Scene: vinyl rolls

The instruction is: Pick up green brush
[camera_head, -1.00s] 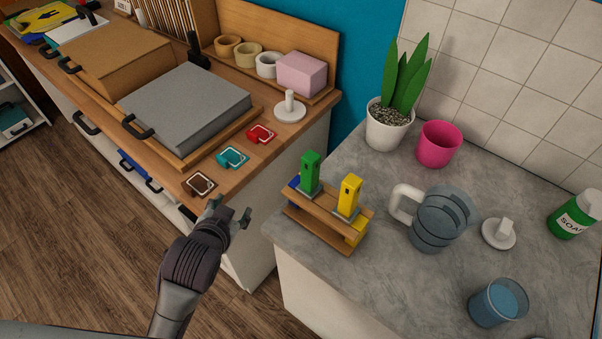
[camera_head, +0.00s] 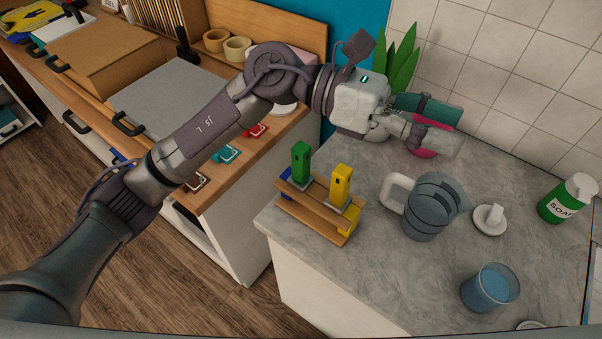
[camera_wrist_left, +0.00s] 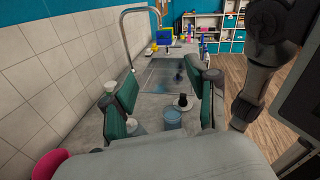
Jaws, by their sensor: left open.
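The green brush (camera_head: 301,164) stands upright by its green handle in a wooden holder (camera_head: 312,216) at the near left of the grey counter. A yellow brush (camera_head: 341,187) stands beside it on the right. My left gripper (camera_head: 455,130) is open and empty, above the back of the counter in front of the plant and pink pot, well to the right of and beyond the green brush. Its green-padded fingers (camera_wrist_left: 162,90) are apart in the left wrist view, pointing along the counter. The green brush is not visible in that view. My right gripper is not in view.
A jug (camera_head: 426,210) with a white handle stands right of the holder. A white-knobbed lid (camera_head: 490,219), a blue cup (camera_head: 489,288) and a soap bottle (camera_head: 566,200) are farther right. My left arm passes over the wooden workbench (camera_head: 247,155). The plant (camera_head: 402,62) is partly hidden.

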